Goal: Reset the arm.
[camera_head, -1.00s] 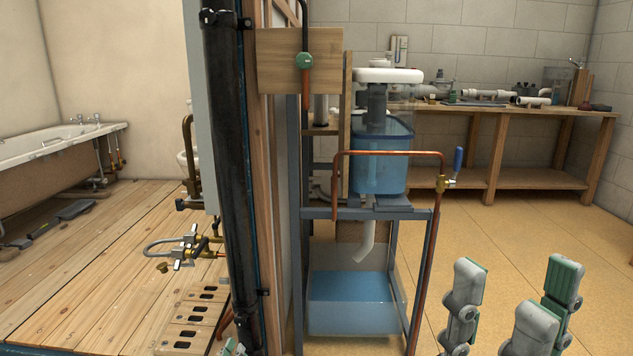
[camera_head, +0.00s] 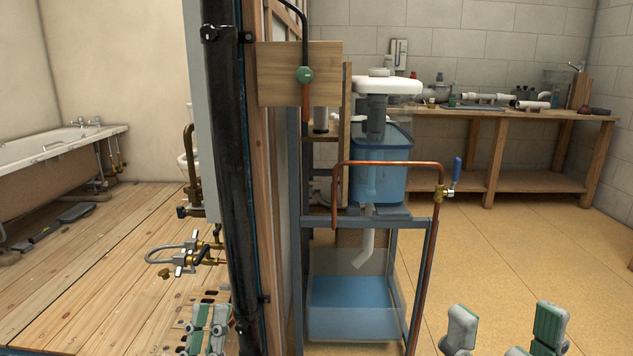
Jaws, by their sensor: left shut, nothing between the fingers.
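My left gripper (camera_head: 207,318) shows at the bottom left of the head view, its green and grey fingers upright, close together and with nothing between them. It is in front of the wooden floor, just left of the black vertical pipe (camera_head: 228,170). My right gripper (camera_head: 505,322) is at the bottom right, its two fingers wide apart and empty over the tan floor. Its lower part is cut off by the frame edge. Neither gripper appears to touch anything.
A blue-grey stand (camera_head: 421,245) in the middle carries a blue tank (camera_head: 379,180), with a water-filled clear bin (camera_head: 352,295) below. A copper pipe (camera_head: 428,260) with a blue-handled valve (camera_head: 457,171) runs down its right side. A wooden bench (camera_head: 490,150) stands behind. The right floor is clear.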

